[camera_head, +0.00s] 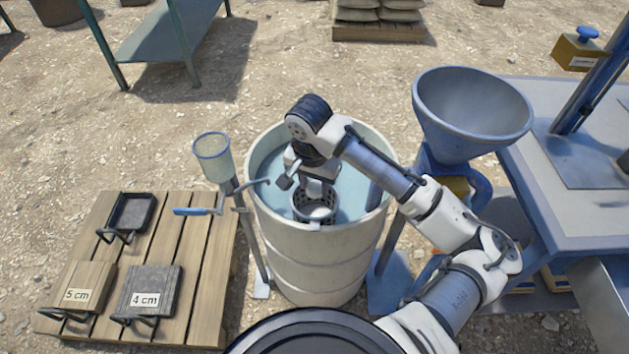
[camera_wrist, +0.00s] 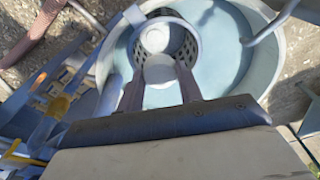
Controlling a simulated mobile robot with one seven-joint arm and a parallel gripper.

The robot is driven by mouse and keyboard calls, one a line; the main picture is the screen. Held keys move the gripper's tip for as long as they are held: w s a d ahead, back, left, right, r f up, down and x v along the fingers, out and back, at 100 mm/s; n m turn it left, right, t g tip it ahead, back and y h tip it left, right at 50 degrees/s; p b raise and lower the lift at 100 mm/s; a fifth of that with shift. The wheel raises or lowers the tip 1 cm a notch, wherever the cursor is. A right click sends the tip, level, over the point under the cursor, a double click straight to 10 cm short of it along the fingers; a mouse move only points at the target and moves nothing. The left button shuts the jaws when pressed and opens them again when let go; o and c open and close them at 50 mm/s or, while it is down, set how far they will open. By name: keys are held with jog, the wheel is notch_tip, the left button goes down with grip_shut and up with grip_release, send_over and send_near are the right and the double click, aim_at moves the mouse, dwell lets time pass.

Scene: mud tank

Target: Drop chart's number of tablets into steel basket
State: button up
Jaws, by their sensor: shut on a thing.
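The steel basket (camera_head: 316,218), a small perforated cup, hangs inside the drum near its front wall. The basket (camera_wrist: 187,45) also shows in the wrist view, with a pale round tablet (camera_wrist: 154,39) at its bottom. My gripper (camera_head: 316,193) points down over the basket. In the wrist view my gripper (camera_wrist: 160,68) has its two fingers shut on a pale round tablet (camera_wrist: 160,73), at or just above the basket mouth. I cannot tell how deep it is. No chart is readable in either view.
The pale drum (camera_head: 310,245) holds bluish liquid. A stand with a greenish cup (camera_head: 212,158) and blue lever is left of it. A blue funnel (camera_head: 470,110) and steel table (camera_head: 560,180) are right. A pallet (camera_head: 190,270) holds blocks marked 5 cm and 4 cm.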

aim_at(312, 196)
jog(key=o, duration=1)
jog(key=shift+o, duration=0.2)
jog(key=shift+r, duration=0.1)
notch_tip(312, 196, up, 14)
jog(key=s, duration=0.1)
jog(key=shift+s+a, duration=0.3)
jog(key=shift+f, duration=0.2)
